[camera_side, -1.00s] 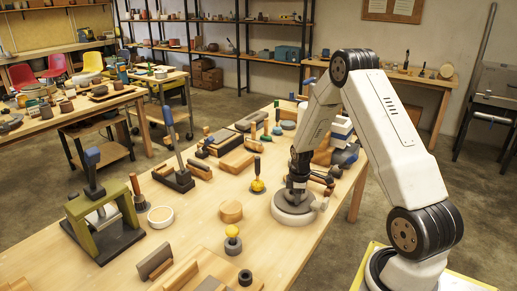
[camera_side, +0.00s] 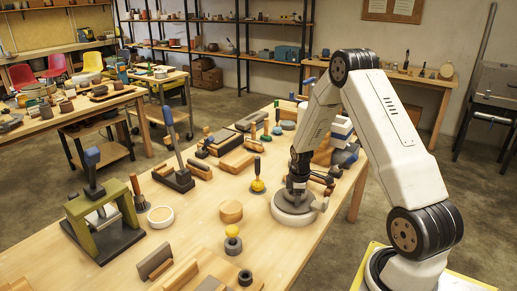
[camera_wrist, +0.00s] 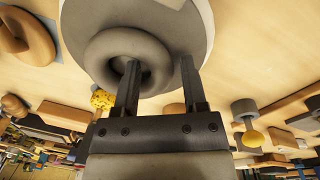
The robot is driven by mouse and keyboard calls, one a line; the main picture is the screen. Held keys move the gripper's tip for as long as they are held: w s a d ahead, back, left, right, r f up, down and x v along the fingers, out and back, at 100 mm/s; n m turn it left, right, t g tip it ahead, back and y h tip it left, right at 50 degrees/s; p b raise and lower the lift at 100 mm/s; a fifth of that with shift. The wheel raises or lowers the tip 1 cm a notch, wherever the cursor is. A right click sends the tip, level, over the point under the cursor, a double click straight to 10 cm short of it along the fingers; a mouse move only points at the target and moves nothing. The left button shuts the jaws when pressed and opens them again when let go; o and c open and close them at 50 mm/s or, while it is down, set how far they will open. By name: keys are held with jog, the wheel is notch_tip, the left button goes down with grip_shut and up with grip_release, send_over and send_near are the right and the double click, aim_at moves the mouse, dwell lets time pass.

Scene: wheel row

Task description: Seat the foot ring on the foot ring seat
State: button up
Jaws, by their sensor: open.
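A thick grey ring (camera_wrist: 128,60), which looks like the foot ring, lies flat over a round, pale-rimmed grey disc (camera_wrist: 188,22) in the wrist view. My gripper (camera_wrist: 160,75) is open, with its fingers apart. The left finger reaches to the ring's hole and the right finger is outside the ring wall. I cannot tell whether either finger touches it. In the side view, my gripper (camera_side: 298,187) is low over the white-sided round disc (camera_side: 292,218) on the table. No separate seat shows; the ring covers the middle of the disc, so its fit there is hidden.
A yellow-knobbed tool (camera_side: 258,185) and a round wooden block (camera_side: 231,211) stand left of the disc. A green-framed press (camera_side: 75,210) is farther left. Wooden blocks and tools crowd the back of the table (camera_side: 190,230). A brown ring (camera_wrist: 28,38) lies at the wrist view's upper left.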

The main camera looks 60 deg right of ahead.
jog(key=shift+a+r, duration=0.1)
jog(key=shift+r, duration=1.65)
jog(key=shift+o, duration=0.2)
jog(key=o, duration=0.5)
jog(key=shift+o, duration=0.4)
